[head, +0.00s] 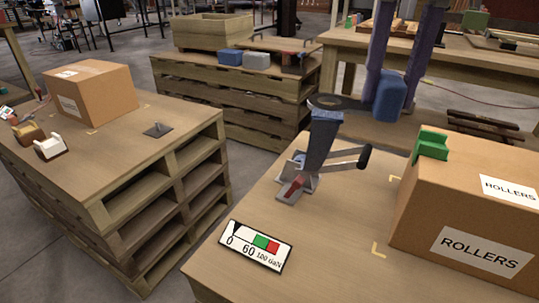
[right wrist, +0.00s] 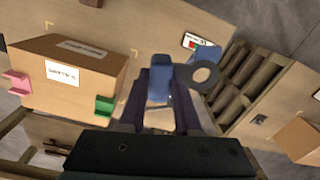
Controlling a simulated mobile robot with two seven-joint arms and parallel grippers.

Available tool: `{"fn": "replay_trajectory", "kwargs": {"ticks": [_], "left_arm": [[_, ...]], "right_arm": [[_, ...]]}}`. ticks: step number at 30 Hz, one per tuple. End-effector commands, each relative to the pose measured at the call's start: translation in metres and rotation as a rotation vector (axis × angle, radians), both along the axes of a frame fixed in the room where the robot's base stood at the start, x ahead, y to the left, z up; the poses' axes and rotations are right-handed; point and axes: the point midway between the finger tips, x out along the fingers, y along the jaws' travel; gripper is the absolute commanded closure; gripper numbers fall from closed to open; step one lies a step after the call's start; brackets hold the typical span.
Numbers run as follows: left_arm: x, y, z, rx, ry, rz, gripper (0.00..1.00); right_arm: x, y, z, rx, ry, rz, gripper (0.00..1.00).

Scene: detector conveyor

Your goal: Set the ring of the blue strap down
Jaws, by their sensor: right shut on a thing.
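My right gripper (head: 406,45) is shut on the blue block-like grip of the strap (head: 390,97), high over the table. The gripper also shows in the right wrist view (right wrist: 168,115), with the blue grip (right wrist: 159,82) between its fingers. The grey-blue ring (head: 352,103) sticks out to the left of the grip and shows in the right wrist view (right wrist: 194,78). In the head view the ring overlaps the top of a blue-grey post device (head: 320,145) with a dark lever; I cannot tell whether they touch. My left gripper is not in view.
A ROLLERS carton (head: 460,215) with a green corner piece (head: 431,146) stands right of the device. A gauge card (head: 257,246) lies in front. Pallet stacks with a carton (head: 92,92) are at left. The front middle of the table is clear.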

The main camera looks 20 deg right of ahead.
Motion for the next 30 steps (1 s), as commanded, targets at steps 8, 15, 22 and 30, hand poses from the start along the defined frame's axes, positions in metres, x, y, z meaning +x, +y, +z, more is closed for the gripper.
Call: {"fn": "replay_trajectory", "kwargs": {"ticks": [8, 15, 22, 30], "left_arm": [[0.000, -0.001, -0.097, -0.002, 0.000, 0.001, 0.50], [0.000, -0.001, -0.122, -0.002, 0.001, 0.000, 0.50], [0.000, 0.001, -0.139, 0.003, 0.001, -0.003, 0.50], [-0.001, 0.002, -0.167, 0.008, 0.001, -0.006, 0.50]], "right_arm": [[0.005, -0.023, -0.110, -0.010, 0.009, -0.180, 1.00], [0.007, -0.033, -0.141, -0.014, 0.012, -0.253, 1.00], [0.006, -0.034, -0.186, -0.015, 0.018, -0.264, 1.00], [0.006, -0.033, -0.265, -0.015, 0.018, -0.262, 1.00]]}}
